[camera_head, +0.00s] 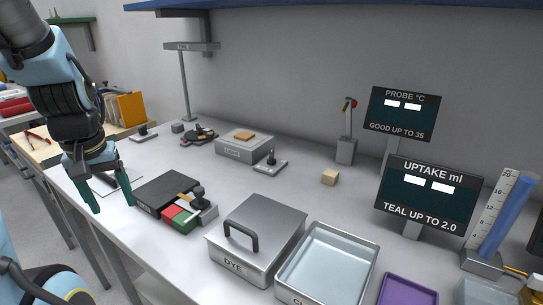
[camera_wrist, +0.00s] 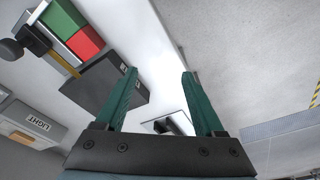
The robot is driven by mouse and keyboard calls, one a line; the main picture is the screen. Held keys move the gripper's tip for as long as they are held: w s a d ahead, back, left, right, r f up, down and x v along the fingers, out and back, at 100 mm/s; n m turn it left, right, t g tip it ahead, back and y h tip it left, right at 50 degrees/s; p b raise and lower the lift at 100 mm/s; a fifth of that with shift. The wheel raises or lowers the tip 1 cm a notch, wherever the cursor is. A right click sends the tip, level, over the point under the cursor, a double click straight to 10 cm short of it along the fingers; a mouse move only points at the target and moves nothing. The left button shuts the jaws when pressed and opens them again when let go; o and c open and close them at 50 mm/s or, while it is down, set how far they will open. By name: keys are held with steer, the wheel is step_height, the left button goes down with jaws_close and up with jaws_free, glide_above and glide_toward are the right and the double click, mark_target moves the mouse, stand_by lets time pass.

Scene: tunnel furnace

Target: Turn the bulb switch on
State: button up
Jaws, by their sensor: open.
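My gripper (camera_head: 114,207) is open and empty over the left front part of the bench, beside the black box (camera_head: 168,190). Its two green fingers also show in the wrist view (camera_wrist: 159,73), with bare bench edge and floor between them. No part is clearly labelled as the bulb switch. A small base with a dark knob (camera_head: 270,163) stands in front of a grey box with a tan block on top (camera_head: 243,147). Another dark-knobbed base (camera_head: 145,132) stands at the far left. A box marked LIGHT (camera_wrist: 38,124) shows at the left of the wrist view.
Red and green blocks (camera_head: 181,219) and a dark-knobbed lever (camera_head: 198,196) sit beside the black box. The DYE box (camera_head: 262,235), a clear-bottomed tray (camera_head: 368,250) and two display signs (camera_head: 431,193) stand to the right.

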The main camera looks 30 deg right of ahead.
steer(key=w+d+b, duration=0.1)
steer(key=w+d, duration=0.1)
steer(key=d, duration=0.2)
steer(key=w+d+m+b, duration=0.1)
steer(key=w+d, duration=0.1)
steer(key=d, duration=0.2)
steer(key=w+d+m+b, duration=0.1)
steer(key=w+d+b, duration=0.1)
steer(key=d, duration=0.2)
steer(key=shift+w+d+r+t+h, duration=0.1)
steer(key=shift+r+t+h, duration=0.2)
steer(key=shift+r, duration=0.1)
steer(key=c, duration=0.4)
steer(key=shift+o, duration=0.2)
steer(key=w+d+r+m+b, duration=0.1)
steer(key=d+r+b, duration=0.15)
steer(key=d, duration=0.65)
steer(key=m+t+h+b, duration=0.1)
steer(key=m+h+b, duration=0.1)
steer(key=b, duration=0.2)
glide_toward(271, 154)
steer(key=shift+t, duration=0.3)
steer(key=x, duration=0.8)
steer(key=shift+s+d+f, duration=0.1)
steer(key=shift+d+f, duration=0.05)
steer(key=shift+f, duration=0.2)
jaws_close()
